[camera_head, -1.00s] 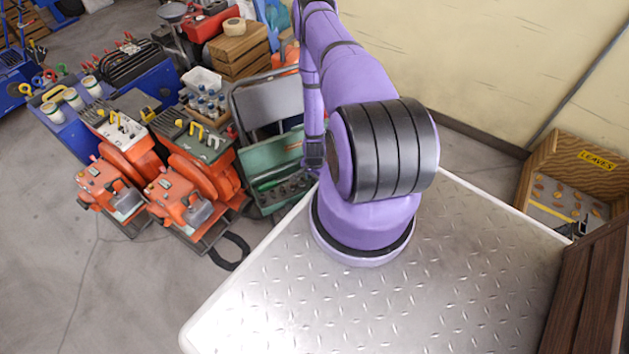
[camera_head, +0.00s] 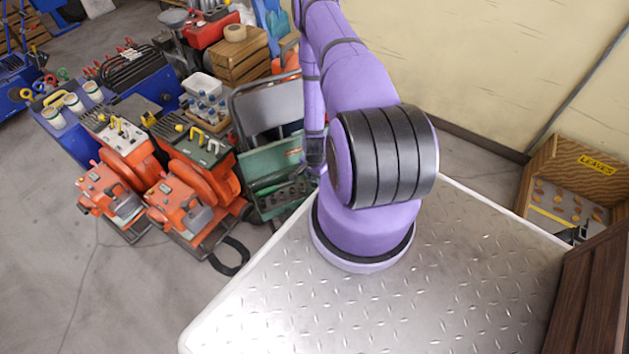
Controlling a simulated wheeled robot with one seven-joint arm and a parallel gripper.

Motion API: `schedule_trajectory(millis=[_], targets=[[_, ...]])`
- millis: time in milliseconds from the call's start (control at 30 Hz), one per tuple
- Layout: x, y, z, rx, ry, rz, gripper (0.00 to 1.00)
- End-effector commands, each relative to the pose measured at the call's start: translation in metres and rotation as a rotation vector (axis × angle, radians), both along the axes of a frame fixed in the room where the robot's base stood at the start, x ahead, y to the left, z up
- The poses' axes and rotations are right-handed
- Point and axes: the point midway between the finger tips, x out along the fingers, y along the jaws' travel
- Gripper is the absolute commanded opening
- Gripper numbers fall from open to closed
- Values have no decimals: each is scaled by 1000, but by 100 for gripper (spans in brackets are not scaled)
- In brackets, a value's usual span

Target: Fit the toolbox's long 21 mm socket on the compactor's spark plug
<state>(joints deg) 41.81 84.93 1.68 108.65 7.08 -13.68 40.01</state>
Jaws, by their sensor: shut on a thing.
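A green open toolbox (camera_head: 262,207) stands on the floor left of my deck, with several dark sockets (camera_head: 291,193) in its tray. I cannot tell their lengths or sizes. The dark end of my arm, with my gripper (camera_head: 315,160), hangs at the toolbox's right end, partly hidden behind my shoulder. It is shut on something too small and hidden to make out. Two orange engine machines stand left of the toolbox, a nearer one (camera_head: 185,207) and one farther left (camera_head: 108,193). I cannot tell which is the compactor, and no spark plug can be made out.
My metal-topped deck fills the front right. A folding chair (camera_head: 262,105) stands behind the toolbox. A black loop (camera_head: 237,258) lies by the nearer machine. Blue units and wooden crates (camera_head: 235,55) crowd the back left. A leaves box (camera_head: 550,160) is at right. The front-left floor is clear.

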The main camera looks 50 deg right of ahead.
Motion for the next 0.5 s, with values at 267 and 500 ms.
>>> schedule_trajectory(millis=[267,500], targets=[[1,-1,43,-1,-1,0,3],[0,0,62,-1,-1,0,3]])
